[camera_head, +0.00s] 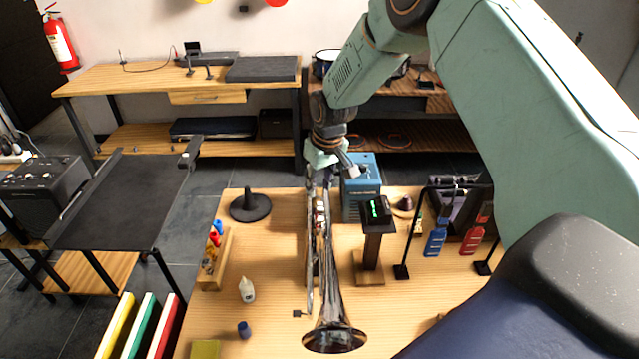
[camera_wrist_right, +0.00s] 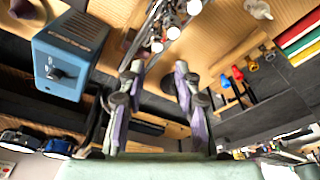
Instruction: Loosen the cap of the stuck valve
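A silver trumpet (camera_head: 329,285) is on the wooden worktable, its flared bell towards me and its tubing running away under my right gripper. Its valve section shows in the wrist view (camera_wrist_right: 172,22), with several bright valve ends; I cannot tell which valve is the stuck one. My right gripper (camera_head: 320,182) is above the trumpet's far part. In the wrist view its two purple-padded fingers (camera_wrist_right: 157,68) are spread, with nothing between them, and the valve ends lie just beyond the tips. I cannot tell whether it touches the trumpet. My left gripper is not in view.
On the worktable (camera_head: 270,290) are a black cone stand (camera_head: 250,206), a small white bottle (camera_head: 247,290), a blue cap (camera_head: 244,330), a wooden rack (camera_head: 214,262), a blue box (camera_head: 361,186) and a post with a display (camera_head: 374,232). A black frame with hanging tools (camera_head: 436,241) stands right.

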